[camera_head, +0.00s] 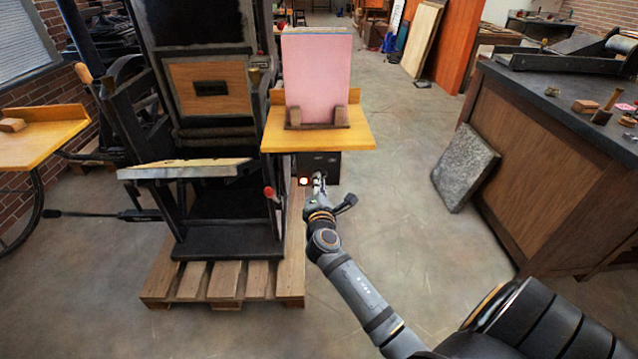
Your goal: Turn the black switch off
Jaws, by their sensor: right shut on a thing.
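A black switch box (331,160) hangs under the yellow wooden shelf (355,137) of the press. A small round light (304,181) glows at its lower left. My right gripper (319,180) reaches up to the lower front of the box. Its fingers are shut on the black switch there, which they mostly hide. The position of the switch is too small and covered to tell. My left gripper is not in view.
A pink board (317,77) stands in a holder on the shelf. The dark press (222,240) stands on a wooden pallet (211,281), with a red-knobbed lever (270,192) left of my gripper. A stone slab (466,168) leans against the wooden counter (540,160). The floor between is clear.

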